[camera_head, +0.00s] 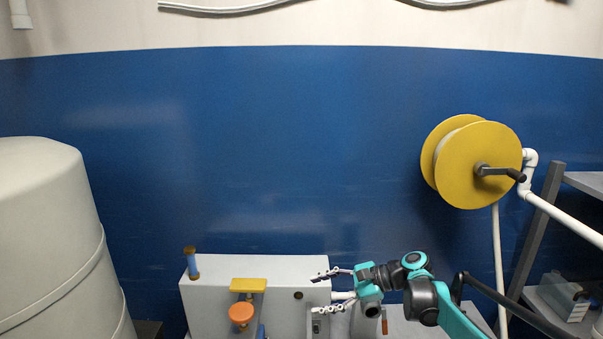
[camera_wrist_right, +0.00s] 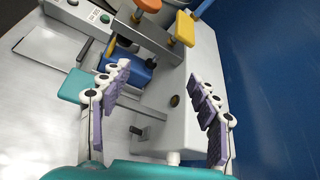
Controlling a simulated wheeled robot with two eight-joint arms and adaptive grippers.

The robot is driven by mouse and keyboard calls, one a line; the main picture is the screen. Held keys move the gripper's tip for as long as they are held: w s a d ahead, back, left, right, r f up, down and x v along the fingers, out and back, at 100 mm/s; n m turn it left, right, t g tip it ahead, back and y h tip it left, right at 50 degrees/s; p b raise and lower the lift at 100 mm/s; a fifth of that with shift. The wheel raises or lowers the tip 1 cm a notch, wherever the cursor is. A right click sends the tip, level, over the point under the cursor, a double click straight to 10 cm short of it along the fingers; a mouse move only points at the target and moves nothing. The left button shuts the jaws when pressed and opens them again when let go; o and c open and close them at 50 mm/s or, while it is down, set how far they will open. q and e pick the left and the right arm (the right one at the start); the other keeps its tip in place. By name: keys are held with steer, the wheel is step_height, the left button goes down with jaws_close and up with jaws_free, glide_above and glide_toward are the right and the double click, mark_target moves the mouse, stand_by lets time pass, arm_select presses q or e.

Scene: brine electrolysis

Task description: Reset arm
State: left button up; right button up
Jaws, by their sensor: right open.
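My right gripper (camera_head: 322,292) is at the lower middle of the head view, its arm coming in from the lower right. Its two fingers point left and are spread apart with nothing between them. In the right wrist view the fingers of my right gripper (camera_wrist_right: 160,105) stand wide open. They are over the right part of a light grey machine box (camera_head: 214,302), which also shows in the wrist view (camera_wrist_right: 196,60). I cannot tell whether the fingers touch the box. My left gripper is not in either view.
The box carries a yellow block (camera_head: 248,285), an orange knob (camera_head: 241,313) and a blue post (camera_head: 191,263). A yellow reel (camera_head: 480,165) with a crank hangs on the blue wall. A large pale tank (camera_head: 45,235) stands left. A grey shelf (camera_head: 560,304) is at right.

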steer(key=s+d+f+n+t+h, duration=0.1)
steer(key=s+d+n+h, duration=0.3)
steer(key=s, duration=0.5)
steer(key=s+d+f+n+t+h, duration=0.2)
steer(key=s+d+f+n+h, duration=0.2)
steer(key=s, duration=0.5)
steer(key=s+d+f+n+t+h, duration=0.2)
steer(key=s+d+f+n+h, duration=0.1)
steer(key=s+n, duration=0.4)
steer(key=s+d+h, duration=0.1)
steer(key=s, duration=0.1)
steer(key=shift+s+d+h, duration=0.35)
steer(key=shift+d+h, duration=0.05)
